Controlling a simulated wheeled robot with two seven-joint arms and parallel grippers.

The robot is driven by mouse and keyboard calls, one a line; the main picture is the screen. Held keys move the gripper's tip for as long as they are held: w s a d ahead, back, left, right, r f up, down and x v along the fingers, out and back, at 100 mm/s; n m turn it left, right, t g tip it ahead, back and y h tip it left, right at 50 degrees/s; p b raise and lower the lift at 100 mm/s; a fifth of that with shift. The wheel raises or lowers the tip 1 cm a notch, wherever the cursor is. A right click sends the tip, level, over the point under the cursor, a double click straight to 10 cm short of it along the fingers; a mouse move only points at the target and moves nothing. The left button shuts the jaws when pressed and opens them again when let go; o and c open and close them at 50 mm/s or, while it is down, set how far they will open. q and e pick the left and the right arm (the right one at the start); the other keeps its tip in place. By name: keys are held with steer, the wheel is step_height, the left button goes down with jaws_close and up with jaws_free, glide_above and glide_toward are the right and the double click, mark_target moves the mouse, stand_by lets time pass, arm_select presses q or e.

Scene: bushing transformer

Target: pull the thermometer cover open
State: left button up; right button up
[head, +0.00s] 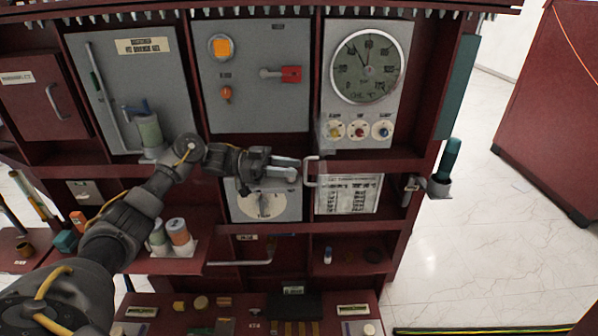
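The thermometer (368,65) is a round dial with a pale rim on the grey panel at the upper right of the cabinet. Small coloured knobs (359,130) sit below it. A faint clear edge near the knobs may belong to the cover; its outline is hard to tell. A white C-shaped handle (307,172) sticks out below the panel's lower left corner. My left gripper (298,169) reaches in from the left, its two fingers apart, with the tips close to the handle's left bar. I cannot tell whether they touch it. My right gripper is out of view.
A grey panel with a red switch (291,74) is left of the thermometer. A white label sheet (348,194) hangs below it. A dark teal cylinder (449,160) stands on the cabinet's right side. Open floor (470,230) lies to the right, before another red cabinet (555,110).

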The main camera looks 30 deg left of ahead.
arm_select(q)
steer(key=b+v, duration=0.3)
steer(key=v, duration=0.5)
